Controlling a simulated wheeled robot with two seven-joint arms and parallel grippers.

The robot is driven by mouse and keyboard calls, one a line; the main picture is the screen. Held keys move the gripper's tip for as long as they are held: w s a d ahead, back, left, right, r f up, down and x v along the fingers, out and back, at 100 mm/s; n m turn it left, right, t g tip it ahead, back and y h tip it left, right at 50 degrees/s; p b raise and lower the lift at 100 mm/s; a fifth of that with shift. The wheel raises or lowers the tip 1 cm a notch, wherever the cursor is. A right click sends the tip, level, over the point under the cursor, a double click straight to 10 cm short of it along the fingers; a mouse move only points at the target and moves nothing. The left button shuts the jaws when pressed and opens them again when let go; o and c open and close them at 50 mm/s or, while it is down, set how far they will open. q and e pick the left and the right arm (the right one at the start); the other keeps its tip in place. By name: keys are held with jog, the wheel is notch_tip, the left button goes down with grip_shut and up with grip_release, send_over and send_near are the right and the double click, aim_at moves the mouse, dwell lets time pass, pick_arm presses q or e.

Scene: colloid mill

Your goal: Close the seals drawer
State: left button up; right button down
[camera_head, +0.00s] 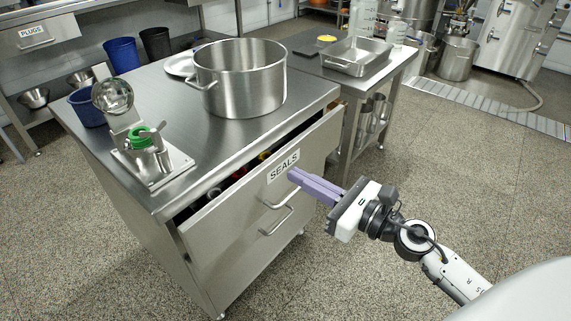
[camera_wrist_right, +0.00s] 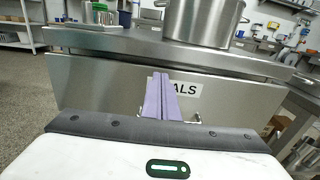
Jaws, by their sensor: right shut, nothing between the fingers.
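The seals drawer (camera_head: 225,211) is the top drawer of the steel cabinet, with a white "SEALS" label and a bar handle (camera_head: 278,193) below it. It stands partly open, with dark and coloured items showing in the gap behind its front. My right gripper (camera_head: 292,174) is shut and empty, its purple fingers pointing at the drawer front beside the label. In the right wrist view the fingers (camera_wrist_right: 160,97) overlap the left part of the label on the drawer front (camera_wrist_right: 100,85). Whether they touch the front I cannot tell. My left gripper is not in view.
A large steel pot (camera_head: 240,85) and a clamp device with a green ring (camera_head: 142,138) stand on the cabinet top. A second handle (camera_head: 276,222) is lower on the cabinet. A side table with a steel tray (camera_head: 356,57) stands behind. The floor at right is clear.

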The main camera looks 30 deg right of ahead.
aim_at(273, 162)
jog(key=shift+p+x, duration=0.35)
jog(key=shift+x, duration=2)
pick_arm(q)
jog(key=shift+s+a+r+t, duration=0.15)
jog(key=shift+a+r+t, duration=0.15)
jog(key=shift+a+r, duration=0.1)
pick_arm(e)
jog(key=shift+w+d, duration=0.1)
